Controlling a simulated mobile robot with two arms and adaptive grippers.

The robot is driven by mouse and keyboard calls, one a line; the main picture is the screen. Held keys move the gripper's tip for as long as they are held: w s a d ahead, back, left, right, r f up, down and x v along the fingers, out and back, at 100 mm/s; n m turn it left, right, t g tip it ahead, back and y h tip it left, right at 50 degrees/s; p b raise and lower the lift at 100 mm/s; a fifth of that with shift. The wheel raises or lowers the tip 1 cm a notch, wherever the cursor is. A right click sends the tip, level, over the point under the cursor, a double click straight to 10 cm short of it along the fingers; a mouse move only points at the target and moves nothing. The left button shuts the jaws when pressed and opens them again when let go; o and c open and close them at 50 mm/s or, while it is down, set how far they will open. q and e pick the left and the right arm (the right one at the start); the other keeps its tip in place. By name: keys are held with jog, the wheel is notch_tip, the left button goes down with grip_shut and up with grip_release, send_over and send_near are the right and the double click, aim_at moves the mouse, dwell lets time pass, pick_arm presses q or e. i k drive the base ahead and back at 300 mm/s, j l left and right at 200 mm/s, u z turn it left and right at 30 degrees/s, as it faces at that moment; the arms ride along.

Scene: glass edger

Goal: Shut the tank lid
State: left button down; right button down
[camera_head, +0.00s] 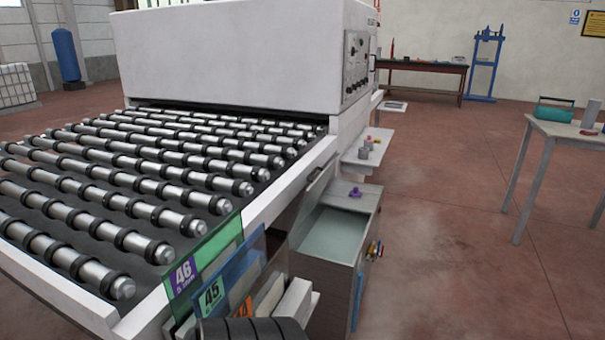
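The tank (322,287) is a grey box beside the front right side of the roller machine. Its top is open, and a pale green surface (335,236) shows inside. A thin grey panel (312,198), which looks like the lid, stands raised and tilted along the tank's left side, against the machine. It is seen nearly edge-on, and its lower part is partly hidden by the machine's side and the glass samples. A small purple object (355,192) sits at the tank's far end.
Glass sample plates, green (206,254) and blue (232,283), stand left of the tank. A dark ribbed object (252,330) is at the bottom edge. Small coloured handles (374,250) are on the tank's right side. The floor to its right is clear up to a table (565,130).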

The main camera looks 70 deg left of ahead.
aim_at(311, 197)
jog(key=i+j+u, duration=0.1)
jog(key=i+u, duration=0.15)
jog(key=u, duration=0.25)
jog(key=i+u, duration=0.3)
jog(key=u, duration=0.15)
jog(key=i+u, duration=0.3)
jog(key=u, duration=0.2)
jog(key=i+l+u, duration=0.25)
jog(key=u, duration=0.25)
